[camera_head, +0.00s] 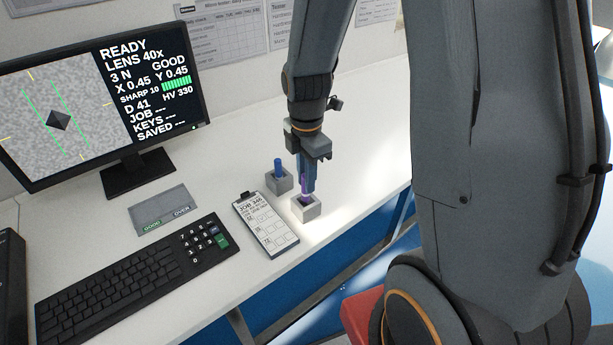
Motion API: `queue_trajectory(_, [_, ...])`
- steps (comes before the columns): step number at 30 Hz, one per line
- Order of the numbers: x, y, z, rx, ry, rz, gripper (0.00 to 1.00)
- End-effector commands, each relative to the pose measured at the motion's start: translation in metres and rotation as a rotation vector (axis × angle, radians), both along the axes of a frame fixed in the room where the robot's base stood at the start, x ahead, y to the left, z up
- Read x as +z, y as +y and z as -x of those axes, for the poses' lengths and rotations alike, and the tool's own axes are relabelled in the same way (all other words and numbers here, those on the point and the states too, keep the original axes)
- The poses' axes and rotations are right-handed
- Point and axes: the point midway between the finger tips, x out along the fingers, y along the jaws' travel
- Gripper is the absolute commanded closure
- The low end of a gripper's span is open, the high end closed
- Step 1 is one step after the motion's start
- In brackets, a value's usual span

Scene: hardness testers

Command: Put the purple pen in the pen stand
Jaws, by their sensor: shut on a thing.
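My gripper (309,184) points down over the right side of the white table, shut on the purple pen (303,191). The pen is upright between the fingers, mostly hidden by them. Its lower end is at the opening of the front grey pen stand (307,211), a small square block. I cannot tell how deep the pen is in the opening. A second grey block (281,183) stands just behind and to the left, with a blue pen (278,167) upright in it.
A clipboard with a job sheet (265,224) lies just left of the front stand. A keyboard (135,275), a grey good/over tray (160,209) and a monitor (100,100) are farther left. The table's front edge is close to the right of the stand.

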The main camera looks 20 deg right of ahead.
Motion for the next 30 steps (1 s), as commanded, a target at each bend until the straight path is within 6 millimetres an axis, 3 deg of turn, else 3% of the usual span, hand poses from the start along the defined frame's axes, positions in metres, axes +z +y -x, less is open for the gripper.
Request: queue_trajectory(30, [-0.028, 0.000, 0.000, 0.000, 0.000, 0.000, 1.00])
